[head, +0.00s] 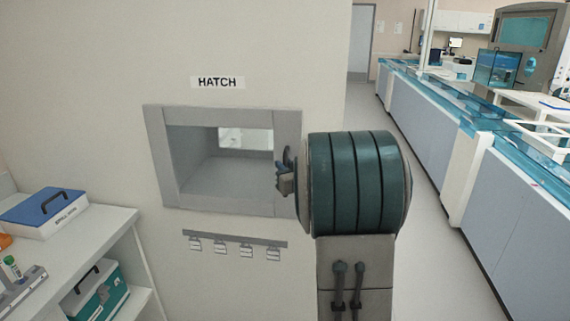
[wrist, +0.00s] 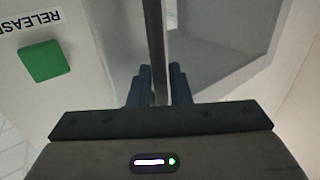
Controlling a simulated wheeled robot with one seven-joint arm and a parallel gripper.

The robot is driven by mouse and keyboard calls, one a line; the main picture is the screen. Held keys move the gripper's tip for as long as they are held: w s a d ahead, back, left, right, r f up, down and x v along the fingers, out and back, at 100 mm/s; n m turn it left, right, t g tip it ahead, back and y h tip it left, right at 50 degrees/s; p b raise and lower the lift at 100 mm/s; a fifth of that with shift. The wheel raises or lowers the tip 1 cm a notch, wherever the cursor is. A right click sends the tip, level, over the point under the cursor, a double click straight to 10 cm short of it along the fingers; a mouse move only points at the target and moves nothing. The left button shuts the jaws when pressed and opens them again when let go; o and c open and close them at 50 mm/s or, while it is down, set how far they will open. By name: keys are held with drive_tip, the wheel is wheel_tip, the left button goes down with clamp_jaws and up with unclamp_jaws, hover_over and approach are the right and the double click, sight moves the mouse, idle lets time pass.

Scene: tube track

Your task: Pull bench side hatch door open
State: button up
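The hatch (head: 160,165) is a grey square frame in the pale wall under a HATCH label. Its grey interior shows, with a bright window at the back; I cannot tell whether a clear door pane covers it. My gripper (head: 284,180) is at the right side of the frame, beside a dark curved handle (head: 288,155). In the wrist view, its blue fingers (wrist: 159,88) lie close on both sides of a dark upright bar (wrist: 158,45), apparently the handle, and look shut on it. My arm hides the wall right of the hatch.
In the wrist view, a green button (wrist: 45,60) under a RELEASE label is left of the bar. A rack with several tags (head: 235,247) hangs below the hatch. A shelf bench (head: 115,222) stands at left. A long bench (head: 425,130) lines the right, with clear floor (head: 430,250) beside it.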

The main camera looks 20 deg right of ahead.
drive_tip(key=shift+w, duration=0.3)
clamp_jaws()
